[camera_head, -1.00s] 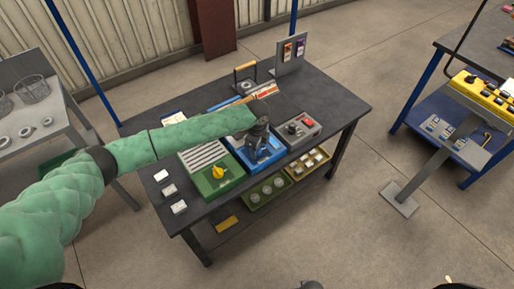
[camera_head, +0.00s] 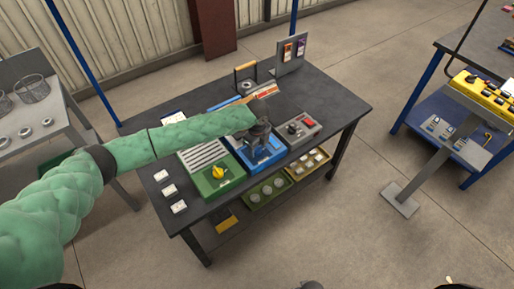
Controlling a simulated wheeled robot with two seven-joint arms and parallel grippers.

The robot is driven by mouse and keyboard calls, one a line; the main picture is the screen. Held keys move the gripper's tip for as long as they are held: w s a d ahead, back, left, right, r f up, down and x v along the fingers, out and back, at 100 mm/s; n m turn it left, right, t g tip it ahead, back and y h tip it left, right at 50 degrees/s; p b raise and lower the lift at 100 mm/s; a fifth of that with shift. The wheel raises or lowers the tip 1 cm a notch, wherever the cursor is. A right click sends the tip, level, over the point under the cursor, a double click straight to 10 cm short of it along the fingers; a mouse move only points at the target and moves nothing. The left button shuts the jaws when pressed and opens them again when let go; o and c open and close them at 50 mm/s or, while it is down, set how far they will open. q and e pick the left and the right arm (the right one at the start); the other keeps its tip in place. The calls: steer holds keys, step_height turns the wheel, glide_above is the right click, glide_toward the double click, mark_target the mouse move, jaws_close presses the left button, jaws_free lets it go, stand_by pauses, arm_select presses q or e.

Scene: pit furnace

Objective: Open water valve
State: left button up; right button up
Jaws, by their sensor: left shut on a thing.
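The blue unit (camera_head: 243,155) stands on the dark table, between a green box and a grey box. My left arm, in a green quilted sleeve, reaches across the table from the left. My left gripper (camera_head: 261,141) points down over the blue unit and is shut on a part of it, which looks like the water valve's handle. The gripper hides most of the handle, so its angle cannot be told. My right gripper is not in view.
The green box (camera_head: 212,178) has a yellow knob (camera_head: 218,172). The grey box (camera_head: 303,128) has a red button. Small white blocks (camera_head: 170,190) lie at the table's left edge. A yellow control panel (camera_head: 484,92) stands at the right.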

mark_target(257, 148)
arm_select(q)
steer(key=o, duration=0.7)
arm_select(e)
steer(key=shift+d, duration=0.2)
arm_select(q)
steer(key=shift+r, duration=0.1)
steer(key=shift+r, duration=0.25)
step_height(257, 148, up, 6)
steer(key=shift+f+b, duration=0.2)
steer(key=shift+b, duration=0.95)
steer(key=shift+r, duration=0.8)
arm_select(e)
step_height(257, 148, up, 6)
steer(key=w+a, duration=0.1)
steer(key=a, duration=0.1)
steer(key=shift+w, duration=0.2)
